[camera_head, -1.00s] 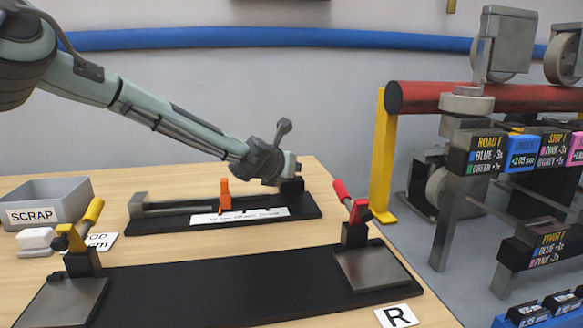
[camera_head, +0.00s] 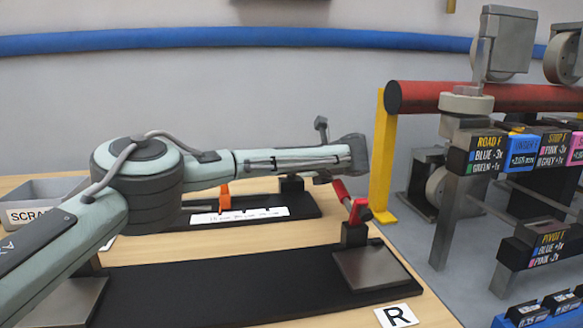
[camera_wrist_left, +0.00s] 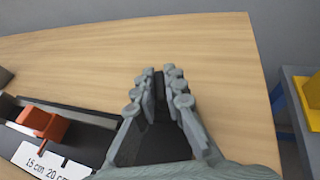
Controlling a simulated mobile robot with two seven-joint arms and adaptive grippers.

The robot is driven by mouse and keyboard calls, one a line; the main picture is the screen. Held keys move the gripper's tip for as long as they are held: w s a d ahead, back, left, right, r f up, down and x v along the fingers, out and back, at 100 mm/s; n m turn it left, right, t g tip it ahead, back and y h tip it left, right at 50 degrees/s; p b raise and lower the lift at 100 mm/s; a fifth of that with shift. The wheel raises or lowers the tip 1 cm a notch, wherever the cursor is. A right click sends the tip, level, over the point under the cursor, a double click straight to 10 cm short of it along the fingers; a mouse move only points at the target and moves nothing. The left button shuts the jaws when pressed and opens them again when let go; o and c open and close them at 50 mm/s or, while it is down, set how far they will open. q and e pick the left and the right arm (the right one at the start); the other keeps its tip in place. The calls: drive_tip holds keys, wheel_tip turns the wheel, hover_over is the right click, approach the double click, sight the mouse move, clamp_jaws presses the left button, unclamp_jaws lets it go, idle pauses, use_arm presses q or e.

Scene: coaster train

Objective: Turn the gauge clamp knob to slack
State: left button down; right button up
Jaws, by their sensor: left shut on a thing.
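The gauge is a black base (camera_head: 307,205) with a white scale strip (camera_head: 240,215) and an orange slider (camera_head: 225,196); the slider also shows in the left wrist view (camera_wrist_left: 42,124). A dark block (camera_head: 291,184) stands at its right end. My left gripper (camera_wrist_left: 163,85) is at that end, its fingers on either side of a dark part (camera_wrist_left: 158,142), which I take to be the clamp knob; its shape and turn angle are mostly hidden. In the head view my wrist hides the fingertips. My right gripper is not in view.
A black fixture (camera_head: 230,285) with a red-handled clamp (camera_head: 343,193) and a steel plate (camera_head: 375,268) lies in front. A grey SCRAP bin (camera_head: 40,190) is partly behind my arm. A yellow post (camera_head: 383,160) and red bar (camera_head: 450,97) stand right of the table.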

use_arm(q)
drive_tip(key=shift+w+a+r+n+g+y, duration=0.15)
drive_tip(key=shift+n+g+y, duration=0.15)
drive_tip(key=shift+n+y, duration=0.35)
drive_tip(key=c, duration=1.6)
unclamp_jaws()
wheel_tip(320, 180, up, 10)
drive_tip(key=shift+f, duration=0.1)
